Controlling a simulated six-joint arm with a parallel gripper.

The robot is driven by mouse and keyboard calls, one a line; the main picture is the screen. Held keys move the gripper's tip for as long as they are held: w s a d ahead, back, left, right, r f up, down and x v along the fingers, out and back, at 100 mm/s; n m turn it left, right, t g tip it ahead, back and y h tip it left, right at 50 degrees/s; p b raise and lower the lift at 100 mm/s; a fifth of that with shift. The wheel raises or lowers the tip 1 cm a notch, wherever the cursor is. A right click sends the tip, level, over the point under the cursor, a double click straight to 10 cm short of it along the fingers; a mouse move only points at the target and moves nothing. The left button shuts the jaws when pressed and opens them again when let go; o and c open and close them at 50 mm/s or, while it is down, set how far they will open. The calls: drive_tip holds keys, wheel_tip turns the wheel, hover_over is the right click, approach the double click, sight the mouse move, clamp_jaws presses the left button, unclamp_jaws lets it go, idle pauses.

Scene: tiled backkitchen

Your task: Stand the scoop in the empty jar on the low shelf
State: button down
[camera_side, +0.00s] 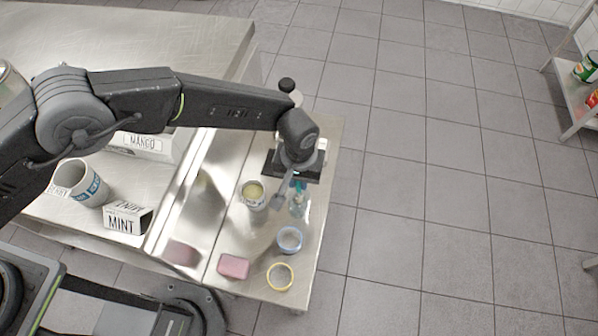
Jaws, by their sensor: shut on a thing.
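My gripper (293,172) is shut on the scoop, over the back part of the low metal shelf (322,200). The grey scoop (279,202) hangs below the gripper with its bowl end down, slightly tilted. A jar with a blue rim (290,238) stands on the shelf in front of the scoop and looks empty. The scoop appears apart from the blue-rimmed jar. Its grip end is hidden by the gripper.
A pink block (233,266) and a yellow ring (280,277) lie in front.

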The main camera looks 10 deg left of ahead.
drive_tip(key=shift+f, duration=0.2)
drive_tip(key=c, duration=1)
unclamp_jaws()
wheel_tip(320, 180, up, 14)
drive_tip(key=shift+f, duration=0.1)
idle(0.6)
